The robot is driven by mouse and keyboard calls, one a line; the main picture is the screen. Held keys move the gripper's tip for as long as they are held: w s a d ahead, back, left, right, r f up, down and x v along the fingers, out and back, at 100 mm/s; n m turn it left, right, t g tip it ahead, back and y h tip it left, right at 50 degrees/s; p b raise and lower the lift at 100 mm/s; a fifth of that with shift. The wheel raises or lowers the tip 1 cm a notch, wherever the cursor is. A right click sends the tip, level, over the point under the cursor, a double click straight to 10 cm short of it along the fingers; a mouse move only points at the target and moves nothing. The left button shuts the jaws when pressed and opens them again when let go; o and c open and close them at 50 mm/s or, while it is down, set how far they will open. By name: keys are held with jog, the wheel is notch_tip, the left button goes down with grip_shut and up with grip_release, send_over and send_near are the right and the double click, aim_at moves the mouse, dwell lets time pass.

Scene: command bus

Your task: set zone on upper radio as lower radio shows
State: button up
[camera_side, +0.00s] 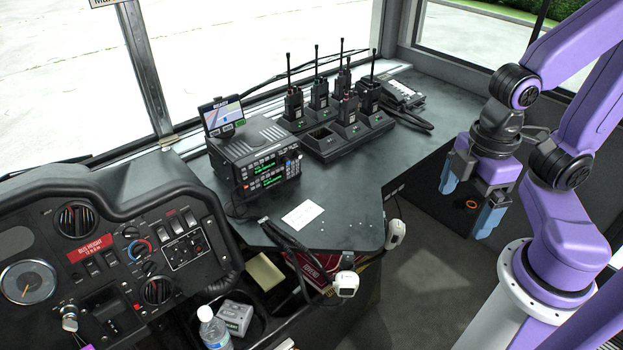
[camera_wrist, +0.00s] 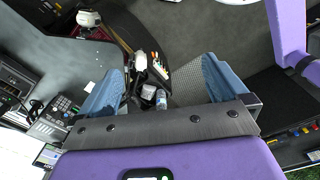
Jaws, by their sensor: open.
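Two stacked black radios stand on the desk left of centre in the side view, the upper radio (camera_side: 262,164) directly above the lower radio (camera_side: 272,177). Both have small green lit displays, too small to read. My gripper (camera_side: 469,209) is at the right, off the desk edge and well apart from the radios, pointing down with its blue fingers spread and nothing between them. In the wrist view my gripper's fingers (camera_wrist: 163,90) are apart, and the radio stack (camera_wrist: 58,112) shows at the lower left.
A charger dock (camera_side: 345,138) with several handheld radios stands on the desk behind and right of the stack. A small screen (camera_side: 222,114) sits on top of the stack. A white card (camera_side: 302,214) lies in front. Corded microphones (camera_side: 346,283) hang at the desk's front edge.

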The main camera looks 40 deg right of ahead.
jog(key=shift+c, duration=0.3)
dwell(0.5)
grip_shut()
dwell(1.5)
